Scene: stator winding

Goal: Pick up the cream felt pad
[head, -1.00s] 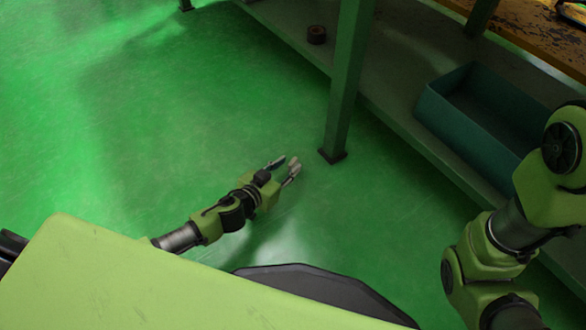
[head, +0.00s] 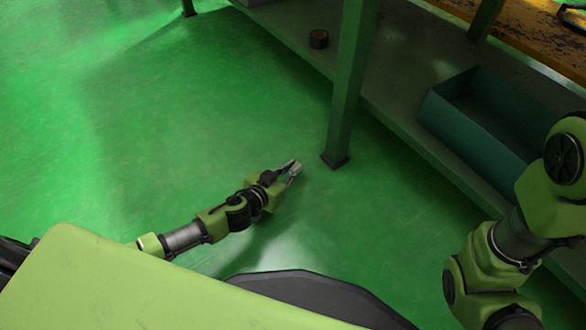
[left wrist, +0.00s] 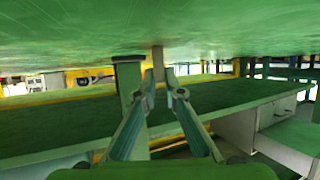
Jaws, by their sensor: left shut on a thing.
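The cream felt pad (head: 296,169) shows as a small pale piece at the tips of my left gripper (head: 293,166), low over the green floor. In the left wrist view, a narrow beige upright piece (left wrist: 158,60), which looks like the pad, stands between the fingertips of the left gripper (left wrist: 160,92). The left fingers are closed in on it. Much of the pad is hidden by the fingers. I cannot tell whether it still touches the floor. Part of my right arm shows at the right edge of the head view, but its gripper does not.
A green table leg (head: 346,110) with a dark foot stands just right of my left gripper. The floor (head: 170,120) to the left is clear.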

